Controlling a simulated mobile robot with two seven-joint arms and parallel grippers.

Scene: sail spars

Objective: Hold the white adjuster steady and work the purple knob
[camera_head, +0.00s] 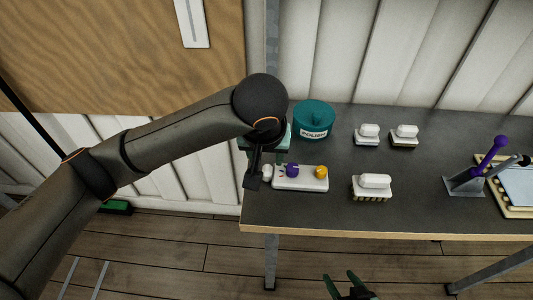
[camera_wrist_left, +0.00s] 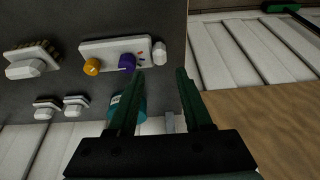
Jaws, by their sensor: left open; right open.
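The white adjuster (camera_head: 300,184) lies near the left front edge of the dark bench top. It carries a purple knob (camera_head: 292,170) at its left part, a yellow knob at its right and a rounded white piece at its left end. In the left wrist view the adjuster (camera_wrist_left: 112,46) and the purple knob (camera_wrist_left: 127,62) lie beyond the left fingertip. My left gripper (camera_wrist_left: 160,72) is open and empty, above the bench's left end beside the adjuster; my arm partly hides it in the head view. My right gripper (camera_head: 338,275) is open and empty, in front of the bench.
A teal polish tin (camera_head: 313,120) stands behind the adjuster. Several white-handled brushes (camera_head: 374,186) stand to the right. A stand with a purple-knobbed lever (camera_head: 468,181) is farther right. Bare bench top (camera_head: 425,205) lies between. The bench's left edge is close to my left gripper.

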